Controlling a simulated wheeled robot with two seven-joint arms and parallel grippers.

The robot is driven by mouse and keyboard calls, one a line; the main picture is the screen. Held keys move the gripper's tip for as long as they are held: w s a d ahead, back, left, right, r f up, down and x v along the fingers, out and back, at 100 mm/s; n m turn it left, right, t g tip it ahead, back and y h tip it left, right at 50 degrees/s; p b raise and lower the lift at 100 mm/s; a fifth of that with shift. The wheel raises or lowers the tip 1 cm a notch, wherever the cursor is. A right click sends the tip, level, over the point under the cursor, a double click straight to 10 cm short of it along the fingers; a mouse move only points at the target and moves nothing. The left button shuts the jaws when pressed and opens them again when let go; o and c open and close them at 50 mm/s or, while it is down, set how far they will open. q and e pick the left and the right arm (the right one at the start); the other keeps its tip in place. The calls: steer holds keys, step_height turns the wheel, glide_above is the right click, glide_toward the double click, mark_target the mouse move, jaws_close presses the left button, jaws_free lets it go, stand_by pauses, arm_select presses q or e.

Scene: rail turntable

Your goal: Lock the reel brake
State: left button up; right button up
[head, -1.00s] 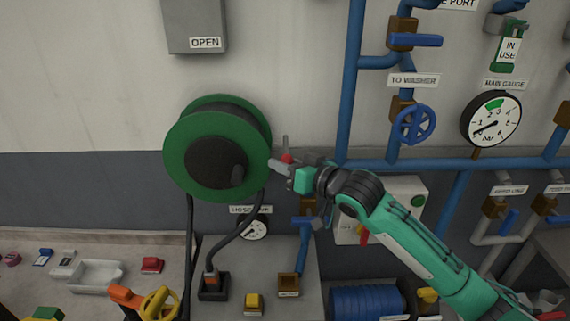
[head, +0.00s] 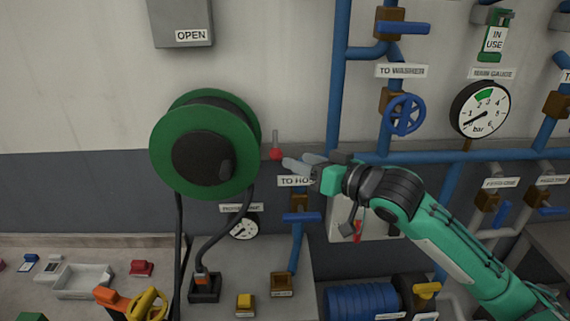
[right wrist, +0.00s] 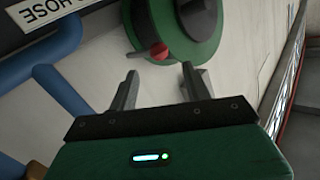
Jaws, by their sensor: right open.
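The hose reel (head: 242,175) has green flanges and a dark hub, and is mounted on the wall. At its right edge is a small brake lever (head: 275,137) with a red knob (head: 276,154); its grey rod points up. My right gripper (head: 296,163) is open and empty, just right of the knob, with a small gap in the head view. In the right wrist view the red knob (right wrist: 158,52) lies beyond the gap between the two fingertips (right wrist: 160,70), in front of the green reel (right wrist: 192,50). My left gripper is out of view.
A blue pipe (head: 337,90) runs vertically right of the lever. A blue-handled valve (head: 301,216) and a gauge (head: 244,228) sit below. A bench at lower left holds a white tray (head: 83,283) and small items. The wall left of the reel is clear.

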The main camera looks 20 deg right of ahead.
steer(key=v, duration=0.1)
steer(key=b+v, duration=0.1)
steer(key=v, duration=0.1)
steer(key=b+v, duration=0.1)
steer(key=v, duration=0.1)
steer(key=shift+s+f, duration=0.1)
steer(key=shift+f, duration=0.3)
